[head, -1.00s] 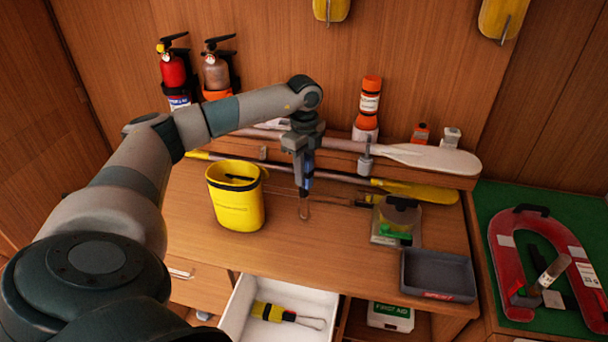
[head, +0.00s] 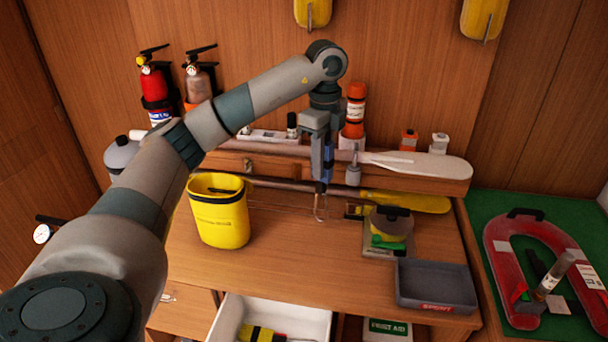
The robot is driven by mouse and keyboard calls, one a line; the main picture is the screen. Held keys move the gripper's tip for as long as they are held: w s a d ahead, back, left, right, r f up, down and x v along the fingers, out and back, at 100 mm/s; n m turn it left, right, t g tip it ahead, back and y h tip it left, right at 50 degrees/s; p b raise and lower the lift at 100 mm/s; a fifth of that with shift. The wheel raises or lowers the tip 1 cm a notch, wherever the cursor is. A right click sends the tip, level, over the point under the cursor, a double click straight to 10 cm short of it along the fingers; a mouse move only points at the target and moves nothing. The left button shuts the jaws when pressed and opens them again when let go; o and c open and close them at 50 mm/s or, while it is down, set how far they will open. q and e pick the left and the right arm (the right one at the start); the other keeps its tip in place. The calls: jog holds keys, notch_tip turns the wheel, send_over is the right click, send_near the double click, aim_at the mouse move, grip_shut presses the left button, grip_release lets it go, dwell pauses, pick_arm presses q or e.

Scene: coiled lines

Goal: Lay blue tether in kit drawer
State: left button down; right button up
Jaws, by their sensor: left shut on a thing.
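My left gripper (head: 322,182) points down above the desk's back part and is shut on the blue tether (head: 328,162). The tether hangs upright, with a metal hook below the fingers, just above or touching the desk; I cannot tell which. The open white kit drawer (head: 228,318) is at the bottom edge of the head view, below the desk front, partly cut off. A yellow and black item (head: 262,334) with a metal loop lies in it. My right gripper is not in view.
A yellow bucket (head: 220,220) stands left of the gripper. A grey tray (head: 436,286) and a small box with a yellow-green item (head: 390,235) are at right. Paddles (head: 415,164) lie along the back. The desk's front middle (head: 300,270) is clear.

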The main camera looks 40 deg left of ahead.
pick_arm(q)
jog(key=shift+w+d+r, duration=0.1)
jog(key=shift+d+r, duration=0.35)
jog(key=shift+d, duration=0.15)
jog(key=shift+w+d+r, duration=0.1)
jog(key=shift+d+r, duration=0.3)
jog(key=shift+d, duration=0.2)
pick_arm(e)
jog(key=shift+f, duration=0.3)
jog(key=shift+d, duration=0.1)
